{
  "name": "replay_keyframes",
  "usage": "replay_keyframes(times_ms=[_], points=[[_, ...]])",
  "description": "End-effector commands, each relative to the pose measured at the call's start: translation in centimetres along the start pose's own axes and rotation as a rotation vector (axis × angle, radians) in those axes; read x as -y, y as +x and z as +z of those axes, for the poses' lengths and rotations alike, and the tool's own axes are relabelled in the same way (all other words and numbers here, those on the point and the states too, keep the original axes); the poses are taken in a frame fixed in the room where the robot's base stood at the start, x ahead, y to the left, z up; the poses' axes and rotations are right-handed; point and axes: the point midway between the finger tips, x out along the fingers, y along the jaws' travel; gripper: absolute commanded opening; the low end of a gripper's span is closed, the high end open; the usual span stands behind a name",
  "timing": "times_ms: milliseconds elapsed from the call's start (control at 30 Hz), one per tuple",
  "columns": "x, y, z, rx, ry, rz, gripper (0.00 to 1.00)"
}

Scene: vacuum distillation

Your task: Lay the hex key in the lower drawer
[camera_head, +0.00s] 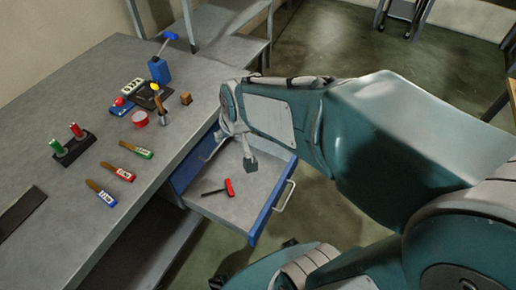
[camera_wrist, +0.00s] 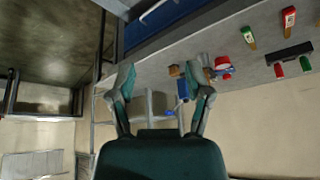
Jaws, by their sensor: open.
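The hex key (camera_head: 228,187), with a red handle and a thin dark shaft, lies flat inside the pulled-out drawer (camera_head: 262,193). The drawer has a grey inside, blue walls and a pale handle; I cannot tell whether it is the lower one. My gripper (camera_head: 232,155) is above the drawer's back part, beyond the key and apart from it. In the wrist view my gripper (camera_wrist: 163,85) has its fingers spread with nothing held between them. The hex key is not visible in the wrist view.
The grey workbench (camera_head: 75,115) carries red, green and blue-labelled tools (camera_head: 117,171), a dark rack (camera_head: 73,148), a red tin (camera_head: 140,119), a wooden block (camera_head: 186,98) and a blue holder (camera_head: 159,70). The drawer floor around the key is clear.

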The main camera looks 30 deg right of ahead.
Motion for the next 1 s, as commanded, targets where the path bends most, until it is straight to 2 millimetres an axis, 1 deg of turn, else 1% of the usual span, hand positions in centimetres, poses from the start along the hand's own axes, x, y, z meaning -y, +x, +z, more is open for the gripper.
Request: replay_keyframes(times_ms=[33,200,300,400,500,567,1000], points=[[-0.1,-1.9,0.6,-0.013,-0.005,0.002,0.65],[-0.4,-6.9,3.5,-0.023,-0.023,0.014,0.65],[-0.7,-9.2,5.3,-0.028,-0.03,0.022,0.65],[-0.8,-10.8,6.8,-0.03,-0.035,0.029,0.65],[-1.0,-11.6,7.7,-0.028,-0.037,0.034,0.65],[-1.0,-11.7,7.9,-0.027,-0.038,0.035,0.65],[-1.0,-11.7,7.9,-0.026,-0.038,0.035,0.65]])
